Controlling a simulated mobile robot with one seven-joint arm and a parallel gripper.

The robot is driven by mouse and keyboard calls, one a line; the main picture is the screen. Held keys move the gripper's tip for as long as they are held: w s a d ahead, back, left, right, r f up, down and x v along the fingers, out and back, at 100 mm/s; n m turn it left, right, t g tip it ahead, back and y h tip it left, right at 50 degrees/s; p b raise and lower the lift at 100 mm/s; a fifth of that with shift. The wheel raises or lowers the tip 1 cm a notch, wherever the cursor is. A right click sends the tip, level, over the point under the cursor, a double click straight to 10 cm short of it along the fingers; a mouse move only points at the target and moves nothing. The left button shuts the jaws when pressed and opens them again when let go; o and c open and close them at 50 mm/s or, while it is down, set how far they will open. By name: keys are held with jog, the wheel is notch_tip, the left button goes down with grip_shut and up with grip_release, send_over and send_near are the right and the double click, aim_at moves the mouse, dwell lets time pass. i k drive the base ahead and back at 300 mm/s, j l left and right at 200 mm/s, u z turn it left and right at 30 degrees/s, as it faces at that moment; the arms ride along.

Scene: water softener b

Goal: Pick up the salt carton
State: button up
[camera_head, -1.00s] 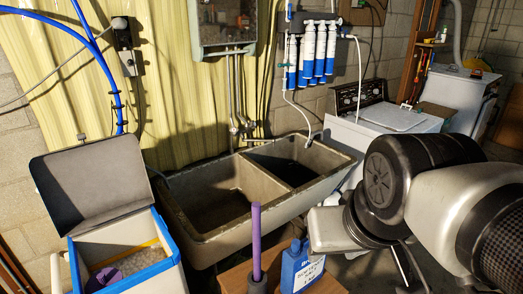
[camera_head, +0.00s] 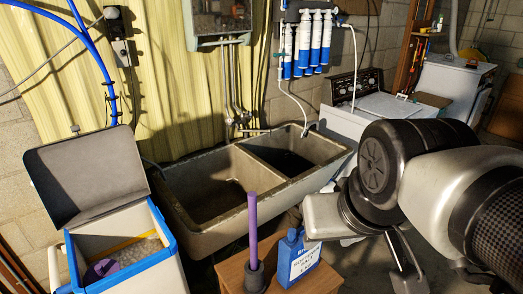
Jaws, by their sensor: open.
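The salt carton (camera_head: 298,258) is a blue container with a white label and a narrow top. It stands upright on a small brown wooden table (camera_head: 232,272) at the bottom middle. My arm reaches in from the right, and its silver wrist part is close to the carton's upper right. My gripper (camera_head: 402,258) shows only in part below the wrist, to the right of the carton. It is open and apart from the carton. Its fingertips are not clearly seen.
A purple rod (camera_head: 253,230) stands in a dark holder on the table, just left of the carton. A double concrete sink (camera_head: 215,232) is behind. An open blue-rimmed bin (camera_head: 165,235) with a raised grey lid (camera_head: 85,175) is at the left.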

aim_at(295, 263)
jog(key=u, duration=1)
jog(key=k+l+u, duration=0.15)
jog(key=l, duration=0.25)
jog(key=k+l+u, duration=0.15)
jog(key=k+l, duration=0.2)
jog(key=l+u, duration=0.15)
jog(key=l, duration=0.25)
jog(key=k+l+u, duration=0.15)
jog(key=l, duration=0.2)
jog(key=l+u, duration=0.15)
jog(key=l, duration=0.25)
jog(key=l+u, duration=0.2)
jog(key=l, duration=0.35)
jog(key=k+l+u, duration=0.1)
jog(key=l+u, duration=0.15)
jog(key=l, duration=0.3)
jog(key=i+l, duration=0.15)
jog(key=l, duration=0.25)
